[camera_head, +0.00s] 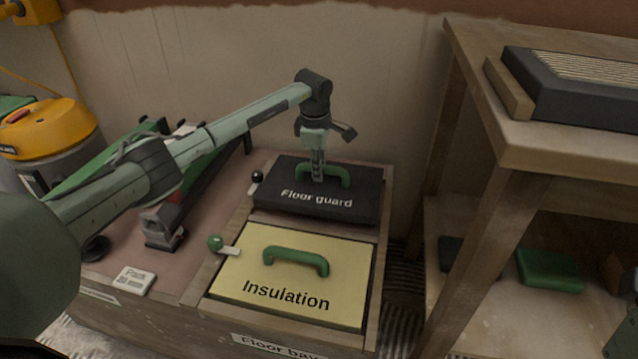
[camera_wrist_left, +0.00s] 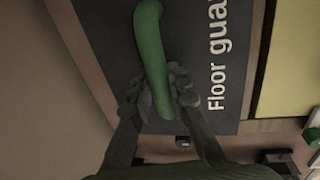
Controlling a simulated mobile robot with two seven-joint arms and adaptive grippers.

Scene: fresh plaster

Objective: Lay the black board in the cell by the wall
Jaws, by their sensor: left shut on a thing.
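The black board (camera_head: 290,210), lettered "Floor guard", is at the far cell of the floor bay, nearest the wall. It looks about level, and I cannot tell whether it rests fully down in the cell. My left gripper (camera_head: 318,173) points down from above and is shut on the board's green handle (camera_head: 341,175). In the left wrist view the fingers (camera_wrist_left: 163,98) close around the handle (camera_wrist_left: 149,45), with the board (camera_wrist_left: 105,30) beneath. The board hides the cell's floor.
The yellow "Insulation" board (camera_head: 295,275) with a green handle fills the near cell. A green-knobbed tab (camera_head: 216,243) and a black ball knob (camera_head: 257,177) stand on the left rim. A wooden bench (camera_head: 560,155) stands right; a yellow vacuum (camera_head: 45,130) stands left.

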